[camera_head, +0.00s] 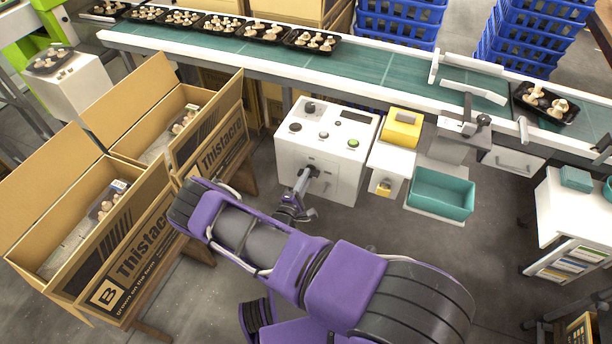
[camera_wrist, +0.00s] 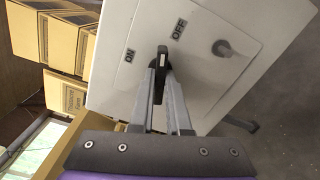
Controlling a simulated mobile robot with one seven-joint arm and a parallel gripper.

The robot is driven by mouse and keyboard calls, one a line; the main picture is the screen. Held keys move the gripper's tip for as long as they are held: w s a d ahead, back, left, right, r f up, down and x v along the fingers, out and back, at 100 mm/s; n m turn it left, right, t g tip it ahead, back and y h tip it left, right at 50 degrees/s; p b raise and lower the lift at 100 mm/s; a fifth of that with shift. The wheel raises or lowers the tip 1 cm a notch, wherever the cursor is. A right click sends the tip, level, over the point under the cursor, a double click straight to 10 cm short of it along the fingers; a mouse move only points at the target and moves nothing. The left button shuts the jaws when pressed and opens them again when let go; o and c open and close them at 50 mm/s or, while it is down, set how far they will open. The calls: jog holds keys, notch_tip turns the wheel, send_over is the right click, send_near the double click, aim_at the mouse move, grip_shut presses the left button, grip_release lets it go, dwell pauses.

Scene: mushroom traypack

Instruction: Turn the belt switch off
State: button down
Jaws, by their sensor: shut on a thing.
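The belt switch (camera_wrist: 162,62) is a dark lever on the white control box, with ON and OFF printed beside it. In the wrist view the lever stands between the two labels. My gripper (camera_wrist: 160,88) has its fingers closed around the lever. In the head view my gripper (camera_head: 300,190) reaches the front face of the white control box (camera_head: 318,140), and the lever is mostly hidden by the fingers. A round grey knob (camera_wrist: 222,48) sits beyond the OFF label.
The green conveyor belt (camera_head: 372,66) behind carries several black mushroom trays. Open cardboard boxes (camera_head: 150,252) stand left. A teal bin (camera_head: 440,193) and a yellow device (camera_head: 402,128) are right of the control box. Blue crates (camera_head: 397,22) are stacked behind the belt.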

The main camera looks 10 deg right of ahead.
dwell(0.3)
jog(key=m+p, duration=0.1)
jog(key=m, duration=0.3)
jog(key=c, duration=0.9)
grip_release()
